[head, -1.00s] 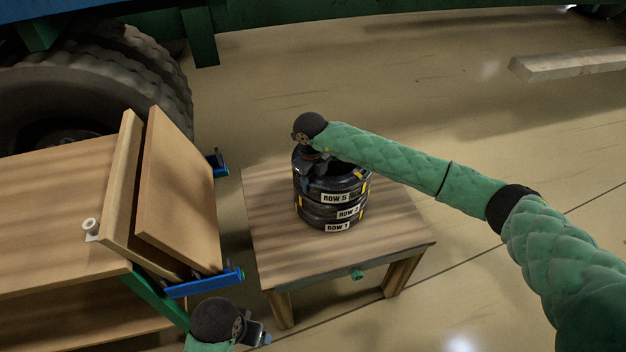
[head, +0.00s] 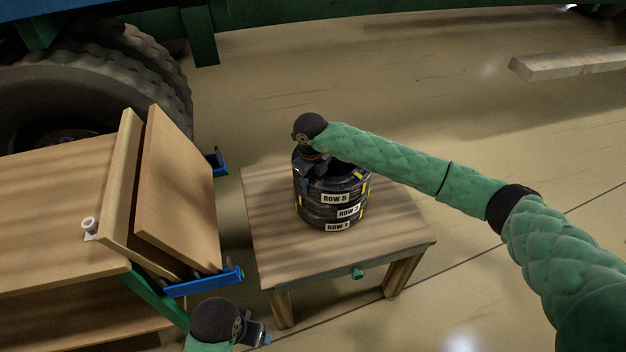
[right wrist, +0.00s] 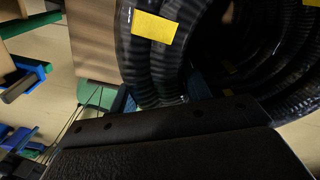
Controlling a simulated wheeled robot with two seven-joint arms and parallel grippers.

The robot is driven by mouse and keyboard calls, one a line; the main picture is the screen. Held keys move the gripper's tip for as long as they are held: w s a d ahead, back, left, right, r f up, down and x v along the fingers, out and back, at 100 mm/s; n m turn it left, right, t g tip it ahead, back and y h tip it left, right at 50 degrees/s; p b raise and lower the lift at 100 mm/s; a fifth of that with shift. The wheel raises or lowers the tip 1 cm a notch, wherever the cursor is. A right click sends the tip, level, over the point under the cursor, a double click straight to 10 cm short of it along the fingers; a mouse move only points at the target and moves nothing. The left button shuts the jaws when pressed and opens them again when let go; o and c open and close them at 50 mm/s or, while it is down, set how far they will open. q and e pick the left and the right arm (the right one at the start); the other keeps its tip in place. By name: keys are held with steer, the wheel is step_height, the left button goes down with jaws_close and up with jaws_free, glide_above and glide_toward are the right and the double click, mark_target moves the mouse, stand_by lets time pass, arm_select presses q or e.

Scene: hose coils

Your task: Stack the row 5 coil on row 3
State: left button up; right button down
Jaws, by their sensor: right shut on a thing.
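The row 5 coil (head: 335,197) is a black ribbed hose ring with a white label and yellow bands. It is on top of the stack, directly over the row 3 coil (head: 347,212), with the row 1 coil (head: 337,226) at the bottom. I see no clear gap between them. My right gripper (head: 308,176) is shut on the left side of the row 5 coil; the right wrist view shows the coil's ribbed hose (right wrist: 150,62) close up. My left gripper (head: 262,338) is at the bottom left, away from the stack; its jaw opening is unclear.
The stack stands on a small wooden table (head: 280,250), whose front and right top are bare. To the left is a wooden bench (head: 50,200) with tilted boards (head: 180,190) and blue brackets (head: 205,284). A large tyre (head: 100,80) stands behind it.

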steer(key=shift+f, duration=0.25)
stand_by(0.8)
steer(key=c, duration=0.6)
jaws_free()
steer(key=shift+f, duration=0.15)
steer(key=shift+a+r+p, duration=0.15)
steer(key=shift+r+p, duration=0.45)
steer(key=shift+r, duration=2.95)
